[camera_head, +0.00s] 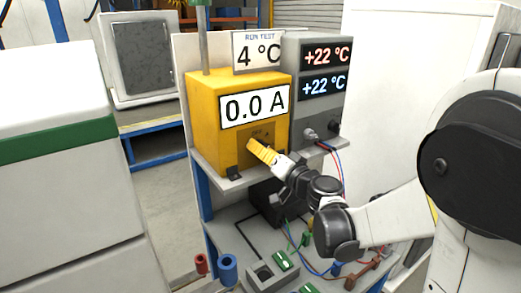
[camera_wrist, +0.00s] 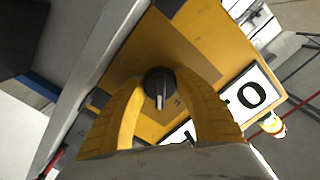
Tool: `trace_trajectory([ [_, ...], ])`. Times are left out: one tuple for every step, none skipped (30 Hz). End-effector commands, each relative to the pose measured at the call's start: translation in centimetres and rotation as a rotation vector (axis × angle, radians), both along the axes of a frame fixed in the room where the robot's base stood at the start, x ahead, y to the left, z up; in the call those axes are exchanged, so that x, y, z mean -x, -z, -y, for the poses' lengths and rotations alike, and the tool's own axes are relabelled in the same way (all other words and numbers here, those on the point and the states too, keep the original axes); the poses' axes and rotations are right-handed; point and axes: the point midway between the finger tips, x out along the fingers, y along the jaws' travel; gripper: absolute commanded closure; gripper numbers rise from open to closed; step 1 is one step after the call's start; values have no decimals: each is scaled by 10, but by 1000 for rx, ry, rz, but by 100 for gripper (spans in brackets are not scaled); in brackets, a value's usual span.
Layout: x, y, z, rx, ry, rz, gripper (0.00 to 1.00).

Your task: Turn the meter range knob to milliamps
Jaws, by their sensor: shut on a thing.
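The yellow meter (camera_head: 206,115) stands on a grey shelf of the station, and its white display (camera_head: 254,105) reads "0.0 A". The range knob (camera_wrist: 159,84) is round and black with a light pointer mark, on the meter's brown panel. In the wrist view it lies between the two yellow fingers of my gripper (camera_wrist: 160,90), which are shut on it. In the head view my gripper (camera_head: 258,149) reaches the meter's front from the lower right and hides the knob. The range labels are too small to read.
A grey unit right of the meter has two displays (camera_head: 326,55) reading "+22 °C". A sign (camera_head: 258,53) above the meter reads "RUN TEST 4 °C". Red and blue cables (camera_head: 338,172) hang beside my arm. Green blocks (camera_head: 284,260) and red and blue cylinders stand on the lower deck.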

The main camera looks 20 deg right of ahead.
Motion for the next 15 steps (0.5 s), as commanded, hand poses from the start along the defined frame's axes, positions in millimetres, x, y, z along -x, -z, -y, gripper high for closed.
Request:
trace_trajectory([
  [0, 0, 0, -16, 0, -5, 92],
  [0, 0, 0, -28, 0, -9, 92],
  [0, 0, 0, -48, 0, -15, 92],
  [0, 0, 0, -63, 0, -20, 92],
  [0, 0, 0, -82, 0, -27, 92],
  [0, 0, 0, -107, 0, -35, 92],
  [0, 0, 0, -128, 0, -42, 92],
  [0, 0, 0, -151, 0, -49, 92],
  [0, 0, 0, -184, 0, -60, 92],
  [0, 0, 0, -208, -1, -68, 92],
  [0, 0, 0, -234, -1, -77, 92],
  [0, 0, 0, -269, -1, -88, 92],
  [0, 0, 0, -295, -1, -96, 92],
  [0, 0, 0, -321, -1, -105, 92],
  [0, 0, -1, -356, -1, -117, 92],
])
